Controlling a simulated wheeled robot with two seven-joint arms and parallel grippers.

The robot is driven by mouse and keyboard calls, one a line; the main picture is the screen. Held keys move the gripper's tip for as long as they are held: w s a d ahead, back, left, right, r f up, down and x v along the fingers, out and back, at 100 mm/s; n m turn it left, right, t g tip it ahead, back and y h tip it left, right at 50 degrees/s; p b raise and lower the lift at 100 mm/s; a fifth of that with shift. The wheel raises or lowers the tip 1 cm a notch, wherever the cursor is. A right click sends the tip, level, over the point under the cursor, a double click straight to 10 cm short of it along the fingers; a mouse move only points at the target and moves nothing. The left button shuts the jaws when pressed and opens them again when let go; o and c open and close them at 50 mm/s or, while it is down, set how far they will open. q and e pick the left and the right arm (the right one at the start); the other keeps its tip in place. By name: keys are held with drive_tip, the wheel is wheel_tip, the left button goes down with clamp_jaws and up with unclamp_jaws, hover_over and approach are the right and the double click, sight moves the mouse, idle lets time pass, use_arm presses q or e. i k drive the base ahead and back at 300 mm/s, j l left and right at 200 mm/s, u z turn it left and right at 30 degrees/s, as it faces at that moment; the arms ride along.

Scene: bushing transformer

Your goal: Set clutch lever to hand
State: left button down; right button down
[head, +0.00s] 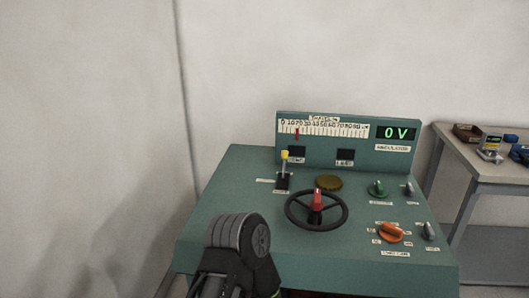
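The teal control console (220,180) stands in the middle of the head view. A lever with a yellow tip (284,156) stands nearly upright in a dark slot on the left of its sloped top. An orange knob with a lever-like grip (391,232) sits at the right front. The labels are too small to read, so I cannot tell for certain which one is the clutch lever. A dark grey arm link of mine (240,240) rises at the bottom, in front of the console's left part, apart from both controls. Neither gripper's fingers show.
A black handwheel (291,213) with a red handle (316,200) fills the console's middle. A green knob (377,188) and small grey switches (428,231) sit to the right. A side table (470,166) stands at right.

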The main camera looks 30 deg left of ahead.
sight(285, 153)
drive_tip(key=k+j, duration=0.15)
drive_tip(key=j, duration=0.2)
drive_tip(key=k+j, duration=0.1)
drive_tip(key=j, duration=0.2)
drive_tip(key=k+j, duration=0.15)
drive_tip(key=j, duration=0.2)
drive_tip(key=k+j, duration=0.15)
drive_tip(key=j, duration=0.2)
